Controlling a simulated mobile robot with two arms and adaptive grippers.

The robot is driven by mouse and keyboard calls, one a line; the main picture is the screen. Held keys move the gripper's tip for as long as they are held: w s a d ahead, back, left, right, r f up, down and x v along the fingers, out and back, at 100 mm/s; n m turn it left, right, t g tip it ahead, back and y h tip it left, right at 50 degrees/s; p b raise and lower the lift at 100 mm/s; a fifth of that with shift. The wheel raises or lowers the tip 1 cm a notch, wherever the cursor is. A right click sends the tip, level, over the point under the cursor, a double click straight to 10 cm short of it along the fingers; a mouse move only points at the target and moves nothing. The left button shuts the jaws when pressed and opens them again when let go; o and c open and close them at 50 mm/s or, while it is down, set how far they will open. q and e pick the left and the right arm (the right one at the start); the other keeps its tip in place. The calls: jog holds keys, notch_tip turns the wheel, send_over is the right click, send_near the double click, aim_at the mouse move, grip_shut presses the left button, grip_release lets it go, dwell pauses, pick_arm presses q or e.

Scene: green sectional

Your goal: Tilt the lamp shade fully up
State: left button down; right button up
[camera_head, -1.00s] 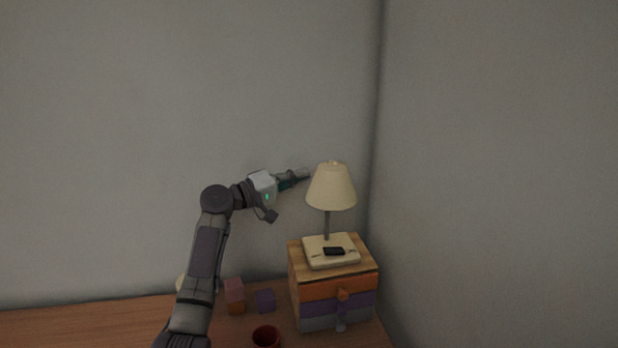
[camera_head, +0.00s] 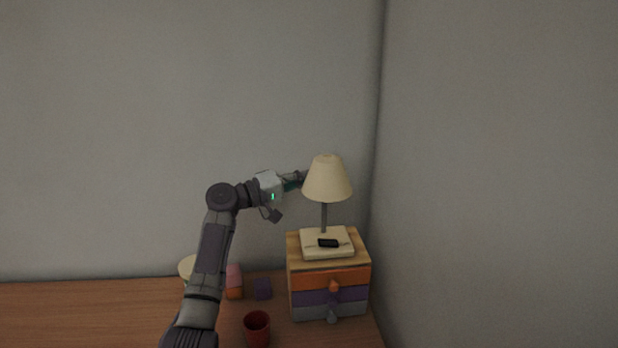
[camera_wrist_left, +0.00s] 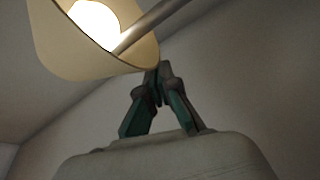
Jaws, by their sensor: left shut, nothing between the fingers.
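The lamp has a cream cone-shaped shade (camera_head: 327,178) on a thin grey pole (camera_head: 324,217) above a square cream base (camera_head: 314,249). The shade looks close to upright in the head view. In the left wrist view the shade (camera_wrist_left: 62,58) opens toward the camera, with a lit bulb (camera_wrist_left: 94,22) and the pole inside it. My left gripper (camera_head: 302,176) is shut and empty at the left side of the shade, its tips partly hidden behind it. In the wrist view the closed fingertips (camera_wrist_left: 158,72) are at the shade's lower rim; contact is unclear.
The lamp stands on a small drawer box (camera_head: 330,281) with orange, purple and grey drawers. A red cup (camera_head: 257,329), a purple block (camera_head: 263,289) and pink and orange blocks (camera_head: 234,283) are on the wooden table (camera_head: 90,310). Walls stand behind and right.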

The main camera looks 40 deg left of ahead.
pick_arm(q)
jog(key=d+n+p, duration=0.1)
jog(key=p, duration=0.1)
jog(key=s+f+n+p, duration=0.1)
jog(key=n+p, duration=0.1)
jog(key=shift+s+d+g+y, duration=0.15)
jog(key=shift+d+g+y, duration=0.15)
jog(key=shift+d+g, duration=0.1)
pick_arm(e)
jog(key=r, duration=0.2)
jog(key=s+r, duration=0.1)
jog(key=r, duration=0.1)
jog(key=shift+d, duration=0.3)
pick_arm(q)
jog(key=shift+w, duration=0.2)
